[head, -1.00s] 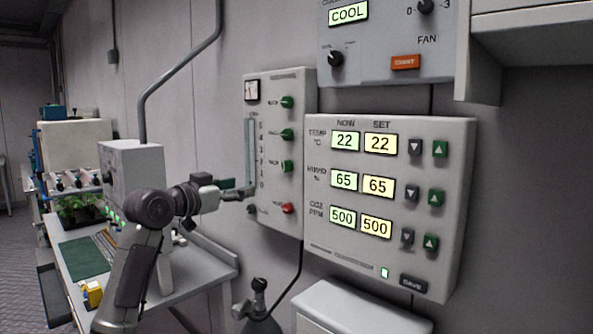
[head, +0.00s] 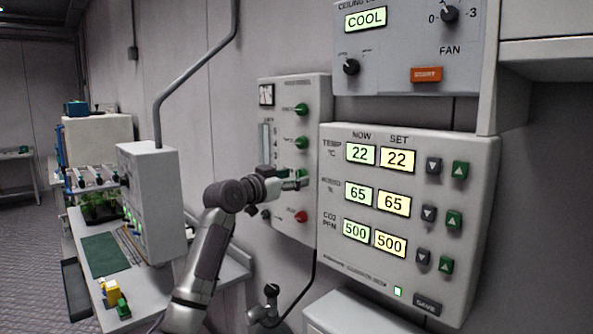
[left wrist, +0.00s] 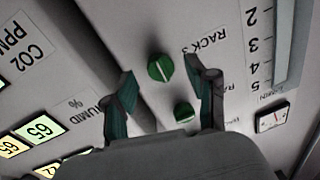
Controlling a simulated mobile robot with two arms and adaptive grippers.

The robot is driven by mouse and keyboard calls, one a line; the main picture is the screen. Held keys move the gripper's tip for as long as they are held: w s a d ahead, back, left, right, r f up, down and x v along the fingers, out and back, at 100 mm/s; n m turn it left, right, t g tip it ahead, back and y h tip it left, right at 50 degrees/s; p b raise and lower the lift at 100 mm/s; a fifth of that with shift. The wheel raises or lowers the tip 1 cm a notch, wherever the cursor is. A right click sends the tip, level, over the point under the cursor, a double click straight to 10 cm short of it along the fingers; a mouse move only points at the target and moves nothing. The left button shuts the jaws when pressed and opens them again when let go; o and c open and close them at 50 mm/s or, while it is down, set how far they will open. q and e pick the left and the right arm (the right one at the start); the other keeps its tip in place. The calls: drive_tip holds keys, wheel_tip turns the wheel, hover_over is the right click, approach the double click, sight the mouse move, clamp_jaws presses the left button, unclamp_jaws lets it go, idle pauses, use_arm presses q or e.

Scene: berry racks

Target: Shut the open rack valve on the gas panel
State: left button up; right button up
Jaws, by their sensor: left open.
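The gas panel (head: 284,90) is a pale box on the wall. Two green valve knobs show on it, an upper one (head: 301,109) and a middle one (head: 301,143), with a red knob (head: 300,216) at the bottom. My left gripper (head: 297,180) is in front of the panel between the middle and red knobs and hides the third green knob. In the left wrist view, the open fingers (left wrist: 160,68) straddle a green knob (left wrist: 161,69) beside the label RACK 3; contact is unclear. Another green knob (left wrist: 184,112) shows nearer the palm. My right gripper is out of view.
The climate panel (head: 410,278) with lit readouts and buttons sits right beside the gas panel. A fan control box (head: 395,75) is above it. A grey cabinet (head: 150,200) and bench are at left. A gas bottle valve (head: 271,292) is below.

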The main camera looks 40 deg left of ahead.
use_arm(q)
drive_tip(key=shift+w, duration=0.9)
drive_tip(key=shift+c, duration=0.3)
clamp_jaws()
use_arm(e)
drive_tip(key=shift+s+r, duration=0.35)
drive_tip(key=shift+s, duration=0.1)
